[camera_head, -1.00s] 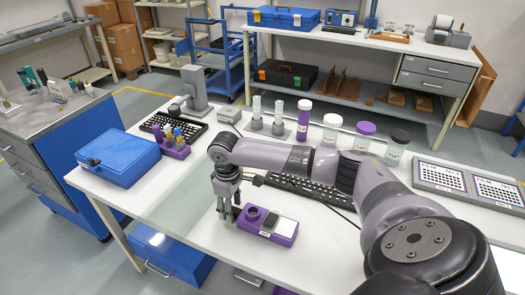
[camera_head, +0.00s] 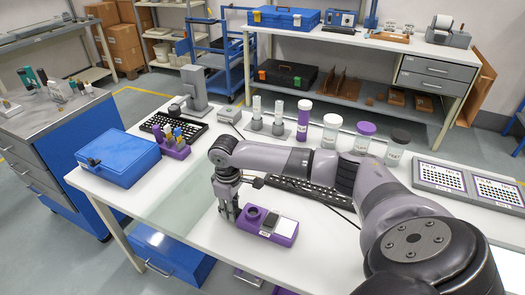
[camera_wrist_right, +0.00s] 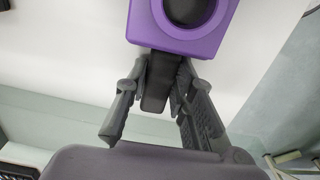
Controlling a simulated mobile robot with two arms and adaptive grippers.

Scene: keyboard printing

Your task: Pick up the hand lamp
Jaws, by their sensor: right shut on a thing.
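My right gripper (camera_head: 230,212) points down at the left end of a purple holder (camera_head: 286,239) on the white table. In the right wrist view its fingers (camera_wrist_right: 158,100) are on both sides of a slim dark object (camera_wrist_right: 156,94), which I take to be the hand lamp, and are shut on it. The object stands against the near edge of the purple holder, which also shows there (camera_wrist_right: 192,44). In the head view the fingers hide most of the dark object. My left gripper is not in view.
A blue case (camera_head: 118,160) and a purple rack (camera_head: 176,150) of bottles stand to the left. A black keyboard (camera_head: 318,195) lies behind my right arm. Jars, including a white one (camera_head: 330,130), line the back. Clear white table lies left of the gripper.

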